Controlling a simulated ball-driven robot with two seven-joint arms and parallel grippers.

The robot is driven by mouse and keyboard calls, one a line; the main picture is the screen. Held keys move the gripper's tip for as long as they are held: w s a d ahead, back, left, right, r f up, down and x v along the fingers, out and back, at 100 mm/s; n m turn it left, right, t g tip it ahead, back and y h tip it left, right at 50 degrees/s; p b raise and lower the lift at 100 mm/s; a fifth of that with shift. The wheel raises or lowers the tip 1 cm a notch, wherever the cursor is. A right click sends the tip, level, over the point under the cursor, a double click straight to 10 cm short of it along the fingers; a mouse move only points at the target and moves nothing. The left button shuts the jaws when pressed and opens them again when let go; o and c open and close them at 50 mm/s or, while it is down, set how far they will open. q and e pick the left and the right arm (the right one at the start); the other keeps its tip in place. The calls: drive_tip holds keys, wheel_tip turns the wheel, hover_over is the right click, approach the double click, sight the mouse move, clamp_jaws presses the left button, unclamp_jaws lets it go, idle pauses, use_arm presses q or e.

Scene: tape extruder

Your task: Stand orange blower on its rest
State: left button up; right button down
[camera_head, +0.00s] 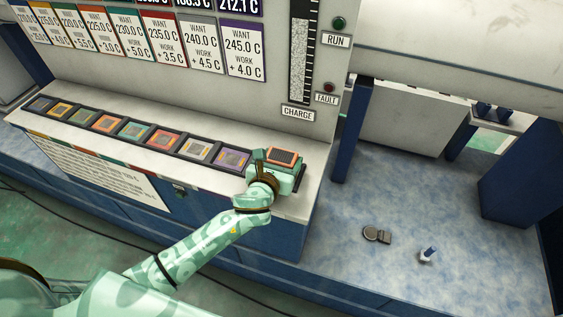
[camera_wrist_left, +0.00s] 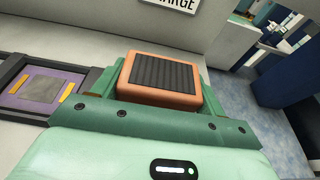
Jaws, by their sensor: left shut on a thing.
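The orange blower (camera_head: 284,157) is a small orange block with a dark ribbed top face. It is at the right end of the row of framed pads on the white ledge. My left gripper (camera_head: 276,170) is shut on it, and its green fingers sit on either side of the blower. In the left wrist view the blower (camera_wrist_left: 163,80) fills the gap between the fingers, ribbed face toward the camera. The blower's underside is hidden, so I cannot tell whether it touches the ledge. I cannot tell which spot is its rest. My right gripper is not in view.
A row of framed coloured pads (camera_head: 132,130) runs along the ledge, with a purple one (camera_head: 231,159) just left of the gripper. A blue post (camera_head: 352,130) stands to the right. A round metal item (camera_head: 377,235) and a small white-blue item (camera_head: 427,254) lie on the blue surface.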

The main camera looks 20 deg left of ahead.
use_arm(q)
drive_tip(key=shift+r, duration=0.15)
drive_tip(key=o, duration=1.6)
drive_tip(key=shift+s, duration=0.2)
drive_tip(key=p+v, duration=0.3)
drive_tip(key=v, duration=0.8)
drive_tip(key=shift+s, duration=0.35)
drive_tip(key=shift+r, duration=0.15)
